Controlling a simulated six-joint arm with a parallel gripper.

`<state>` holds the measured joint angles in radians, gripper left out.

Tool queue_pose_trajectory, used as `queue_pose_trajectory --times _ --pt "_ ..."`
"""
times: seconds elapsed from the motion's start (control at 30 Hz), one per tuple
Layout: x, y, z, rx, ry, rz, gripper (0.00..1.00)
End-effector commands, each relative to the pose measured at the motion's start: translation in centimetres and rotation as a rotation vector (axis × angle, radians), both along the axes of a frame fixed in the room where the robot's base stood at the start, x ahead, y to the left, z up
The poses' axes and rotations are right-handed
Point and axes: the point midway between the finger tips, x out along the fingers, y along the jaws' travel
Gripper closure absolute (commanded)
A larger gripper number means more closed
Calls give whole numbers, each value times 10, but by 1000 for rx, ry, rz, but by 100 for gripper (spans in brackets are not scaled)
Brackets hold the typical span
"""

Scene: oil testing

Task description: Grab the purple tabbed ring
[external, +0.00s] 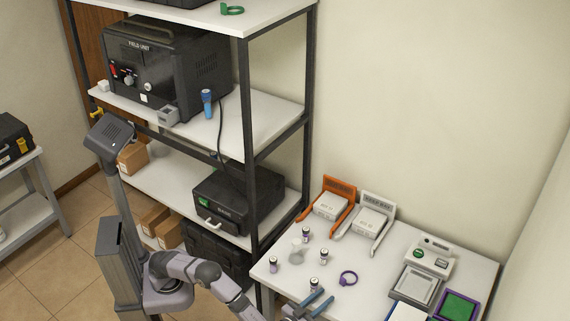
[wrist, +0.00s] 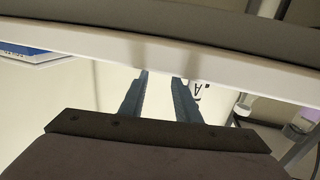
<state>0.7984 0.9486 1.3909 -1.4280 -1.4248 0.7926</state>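The purple tabbed ring (external: 344,281) lies on the white table, right of the small vials in the external view. My gripper (external: 327,295) is low at the table's front edge, with its two blue-grey fingers apart and nothing visible between them. The ring is a short way beyond and to the right of the fingertips, apart from them. In the wrist view the fingers (wrist: 160,76) also stand apart. I cannot make out the ring in the wrist view.
Several small vials (external: 273,263) stand left of the ring, one close to my fingers. An orange holder (external: 338,186) and a white holder (external: 377,205) stand behind. A device (external: 428,258) and trays fill the right side. A shelf rack post (external: 250,180) rises at left.

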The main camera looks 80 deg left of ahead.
Motion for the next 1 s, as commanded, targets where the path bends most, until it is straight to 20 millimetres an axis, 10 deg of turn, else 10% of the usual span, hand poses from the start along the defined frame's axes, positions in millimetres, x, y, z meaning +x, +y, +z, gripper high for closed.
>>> queue_pose_trajectory --times 1.0 --pt "69 47 0 -1 -2 0 70"
